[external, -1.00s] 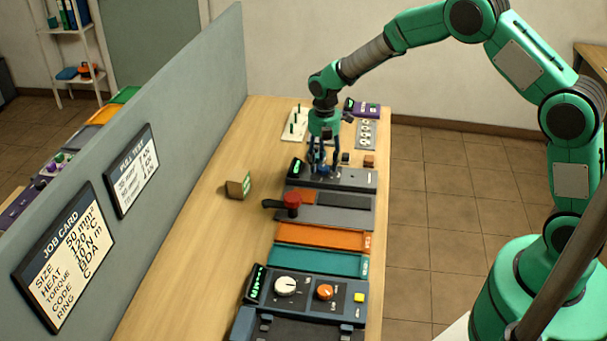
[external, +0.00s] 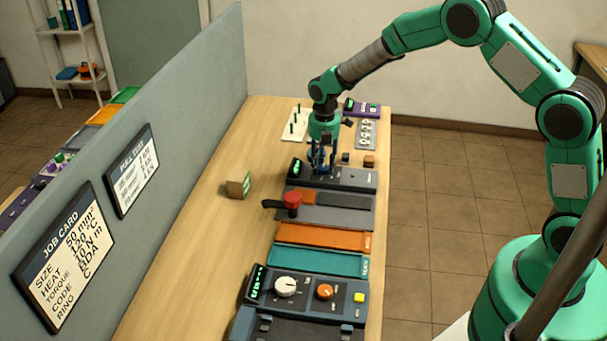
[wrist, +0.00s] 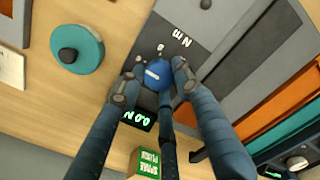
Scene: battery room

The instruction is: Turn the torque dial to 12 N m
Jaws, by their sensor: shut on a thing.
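The torque dial is a blue round knob (wrist: 157,73) with a white mark, on a dark grey panel (wrist: 165,35) in the wrist view. My gripper (wrist: 155,83) has its fingers around the dial and is shut on it. A small display (wrist: 138,119) beside the dial shows green digits that look like 0.0 N. In the external view my gripper (external: 322,163) is low over the grey panel (external: 355,177) at the far part of the bench, and the dial is hidden by the fingers. The job card (external: 65,255) has a torque line whose number I cannot read surely.
A red-topped lever (external: 291,199) stands just nearer than the panel. A small box with a green label (external: 238,186) sits to the left. Orange (external: 325,238) and teal (external: 318,262) trays lie nearer. A round teal thing (wrist: 77,50) is near the dial in the wrist view.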

